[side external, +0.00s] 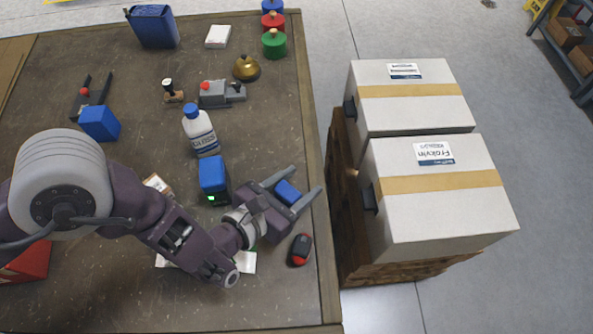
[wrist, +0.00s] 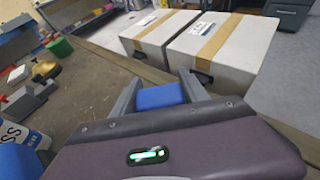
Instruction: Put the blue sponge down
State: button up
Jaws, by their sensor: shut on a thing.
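The blue sponge (side external: 288,192) is a small blue block between the two grey fingers of my gripper (side external: 293,190) in the side external view. My gripper is shut on it near the right edge of the table (side external: 260,300). In the wrist view the sponge (wrist: 160,97) sits between the fingertips of my gripper (wrist: 166,92). The frames do not clearly show whether the sponge touches the table top.
A black and red mouse-like object (side external: 301,250) lies near my gripper. A white bottle with a blue cap (side external: 201,133) stands at the upper left of my gripper. Two white boxes (side external: 430,190) stand beyond the table's right edge. A brass bell (side external: 246,68) sits farther back.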

aim_at(289, 190)
jog(key=shift+f, duration=0.7)
jog(key=shift+f, duration=0.55)
jog(key=o, duration=1.4)
jog(key=shift+s+a+r, duration=1)
jog(key=shift+r, duration=0.05)
notch_tip(289, 190, up, 6)
jog(key=shift+r, duration=0.1)
